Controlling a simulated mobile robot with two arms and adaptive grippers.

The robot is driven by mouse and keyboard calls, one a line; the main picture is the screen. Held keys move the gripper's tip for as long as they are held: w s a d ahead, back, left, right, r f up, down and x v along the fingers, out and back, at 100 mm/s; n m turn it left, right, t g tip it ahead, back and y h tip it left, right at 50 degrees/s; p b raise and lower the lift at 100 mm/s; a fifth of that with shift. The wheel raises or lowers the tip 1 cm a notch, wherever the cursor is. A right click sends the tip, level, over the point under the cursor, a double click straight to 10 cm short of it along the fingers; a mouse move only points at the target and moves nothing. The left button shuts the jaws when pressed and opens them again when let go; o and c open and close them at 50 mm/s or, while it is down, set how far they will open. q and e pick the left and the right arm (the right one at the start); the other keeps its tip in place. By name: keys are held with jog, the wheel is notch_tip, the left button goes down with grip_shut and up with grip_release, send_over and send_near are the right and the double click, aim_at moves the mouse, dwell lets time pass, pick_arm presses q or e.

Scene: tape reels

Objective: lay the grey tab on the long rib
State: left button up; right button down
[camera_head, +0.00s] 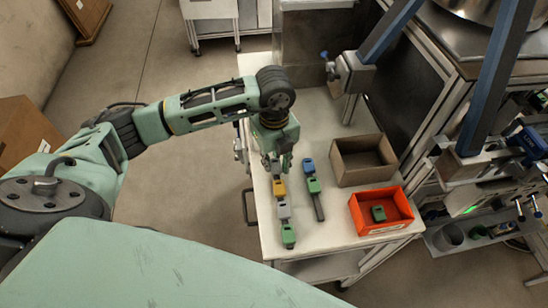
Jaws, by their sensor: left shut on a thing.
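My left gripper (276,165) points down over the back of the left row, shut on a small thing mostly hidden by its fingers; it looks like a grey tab. Just in front of it is a yellow tab (279,188), then a grey tab (284,211), then a green tab (288,236), all in one line on the table. To the right a dark rib (319,208) carries a blue tab (308,166) and a green tab (313,185); its front part is bare. Any rib under the left row is covered. My right gripper is not in view.
An orange bin (368,228) with a dark green tab (378,213) stands at the table's front right. An open cardboard box (364,178) stands behind it. The white table (338,232) is clear between the rib and the bin. Blue-and-dark posts rise at right.

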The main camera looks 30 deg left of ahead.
pick_arm(q)
jog(key=shift+f, duration=0.55)
jog(key=shift+f, duration=0.1)
jog(key=shift+o, duration=1.3)
jog(key=shift+f, duration=0.1)
jog(key=o, duration=0.5)
jog(key=shift+c, duration=0.2)
